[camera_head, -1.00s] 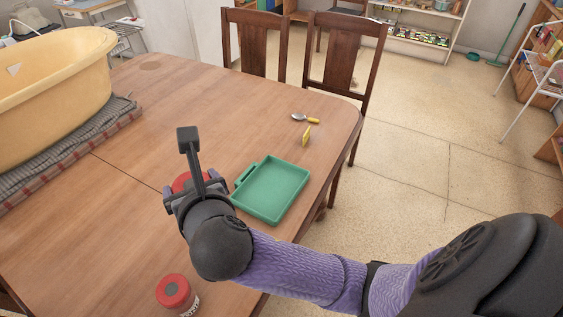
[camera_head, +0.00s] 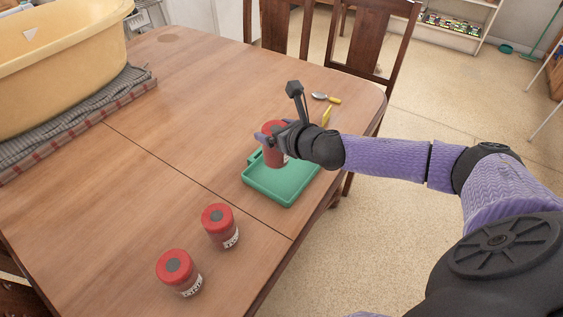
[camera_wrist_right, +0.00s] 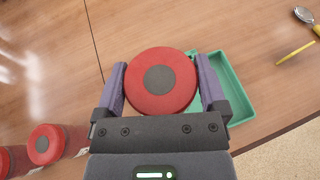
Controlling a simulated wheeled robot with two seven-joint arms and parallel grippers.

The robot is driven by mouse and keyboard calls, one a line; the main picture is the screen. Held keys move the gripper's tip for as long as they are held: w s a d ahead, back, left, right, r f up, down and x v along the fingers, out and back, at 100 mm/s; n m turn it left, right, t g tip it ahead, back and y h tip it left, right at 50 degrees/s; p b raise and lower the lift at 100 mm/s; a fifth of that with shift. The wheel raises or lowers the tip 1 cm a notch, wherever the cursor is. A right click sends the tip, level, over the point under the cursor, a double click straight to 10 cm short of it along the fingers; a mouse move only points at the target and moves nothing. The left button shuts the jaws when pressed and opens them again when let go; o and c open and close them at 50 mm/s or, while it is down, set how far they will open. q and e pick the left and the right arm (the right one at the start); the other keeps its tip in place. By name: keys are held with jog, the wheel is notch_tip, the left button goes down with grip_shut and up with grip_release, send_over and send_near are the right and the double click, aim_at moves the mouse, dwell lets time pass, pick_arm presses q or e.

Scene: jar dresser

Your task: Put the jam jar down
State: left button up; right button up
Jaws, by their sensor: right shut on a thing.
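My right gripper (camera_head: 268,138) is shut on a jar (camera_head: 275,156) with a red lid. In the head view the held jar is upright and overlaps the far left part of the green tray (camera_head: 288,188); I cannot tell whether its base touches the tray. The right wrist view shows the jar's round red lid (camera_wrist_right: 160,82) with a grey centre between both fingers, and the tray (camera_wrist_right: 238,88) partly hidden behind it. Two similar red-lidded jars, one farther (camera_head: 219,225) and one nearer (camera_head: 178,272), stand on the table. My left gripper is not in view.
A yellow tub (camera_head: 62,55) stands on a folded checked cloth (camera_head: 120,95) at the left. A spoon (camera_head: 322,97) and a small yellow item (camera_head: 327,116) lie beyond the tray. The middle of the wooden table (camera_head: 180,130) is clear.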

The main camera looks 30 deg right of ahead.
aim_at(276, 153)
notch_tip(276, 153, down, 7)
jog(key=b, duration=0.3)
jog(key=shift+f, duration=0.2)
jog(key=shift+r, duration=0.25)
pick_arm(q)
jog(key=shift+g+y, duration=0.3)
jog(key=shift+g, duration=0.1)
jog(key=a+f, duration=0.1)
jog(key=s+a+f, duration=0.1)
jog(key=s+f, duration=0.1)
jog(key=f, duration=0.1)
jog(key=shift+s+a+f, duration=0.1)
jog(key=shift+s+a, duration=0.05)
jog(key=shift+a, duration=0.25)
pick_arm(e)
jog(key=shift+f, duration=0.1)
jog(key=o, duration=1.3)
jog(key=shift+o, duration=0.2)
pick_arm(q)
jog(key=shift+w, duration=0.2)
